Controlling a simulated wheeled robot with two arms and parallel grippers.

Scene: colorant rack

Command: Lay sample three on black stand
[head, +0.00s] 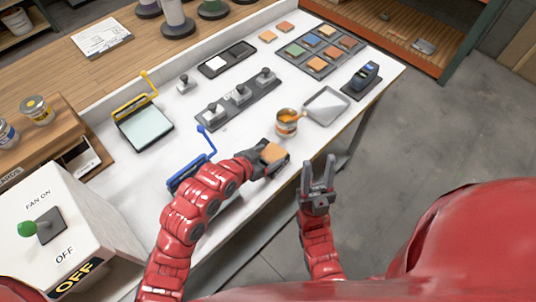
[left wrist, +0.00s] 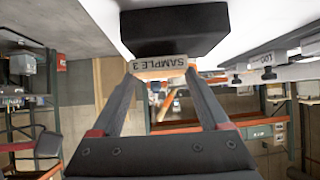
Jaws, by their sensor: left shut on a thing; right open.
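My left gripper (head: 262,158) is shut on sample three, an orange-tan tile (head: 272,153), near the table's front edge. In the left wrist view, the tile's edge with a label reading SAMPLE 3 (left wrist: 158,63) sits between the two fingertips (left wrist: 160,72). A black block, seemingly the black stand (left wrist: 175,28), is right against the tile's edge in that view. I cannot tell whether the tile touches it. In the head view the block is mostly hidden by the gripper and tile. My right gripper (head: 318,172) is open and empty, off the table's front edge.
An orange-filled can (head: 287,122) and a grey tray (head: 326,106) stand just beyond the left gripper. A blue-handled frame (head: 190,172) is close to the left arm. A rack of coloured tiles (head: 320,50) and a dark blue device (head: 365,76) are further back.

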